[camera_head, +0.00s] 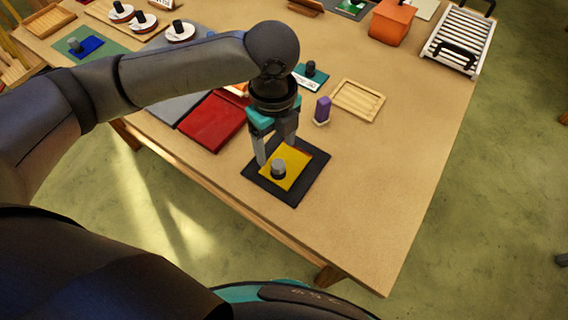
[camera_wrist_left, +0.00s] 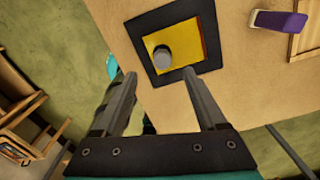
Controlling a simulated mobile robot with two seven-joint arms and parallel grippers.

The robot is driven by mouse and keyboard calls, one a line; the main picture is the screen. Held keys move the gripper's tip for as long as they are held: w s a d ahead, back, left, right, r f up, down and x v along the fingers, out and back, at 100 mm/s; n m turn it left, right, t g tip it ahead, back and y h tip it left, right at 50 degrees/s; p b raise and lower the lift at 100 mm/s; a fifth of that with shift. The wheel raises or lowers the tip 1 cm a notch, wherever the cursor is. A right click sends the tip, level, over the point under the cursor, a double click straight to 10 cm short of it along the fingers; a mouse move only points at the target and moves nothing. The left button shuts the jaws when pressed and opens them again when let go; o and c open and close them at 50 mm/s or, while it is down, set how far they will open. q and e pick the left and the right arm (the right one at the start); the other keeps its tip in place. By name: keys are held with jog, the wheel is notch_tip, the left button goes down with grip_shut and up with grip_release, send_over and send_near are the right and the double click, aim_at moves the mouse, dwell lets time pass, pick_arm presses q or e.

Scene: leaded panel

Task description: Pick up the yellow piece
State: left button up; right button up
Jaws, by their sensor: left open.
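The yellow piece (camera_head: 290,172) is a flat square with a grey knob (camera_head: 278,167) standing on it. It lies on a dark square mat or frame (camera_head: 312,182) near the table's front edge. My left gripper (camera_head: 273,157) is pointed down above the far left part of the piece, with its fingers apart and nothing between them. In the left wrist view, the yellow piece (camera_wrist_left: 190,42) and its knob (camera_wrist_left: 162,55) lie beyond the open fingertips (camera_wrist_left: 160,75). My right gripper does not show.
A red panel (camera_head: 212,122) lies to the left. An orange bin (camera_head: 391,22) and a slatted rack (camera_head: 459,40) stand at the back right. The table's right part is clear.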

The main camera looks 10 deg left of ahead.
aim_at(279, 164)
pick_arm(q)
jog(key=f+b, duration=0.1)
jog(key=f, duration=0.7)
jog(key=shift+d, duration=0.2)
jog(key=shift+w, duration=0.1)
grip_shut()
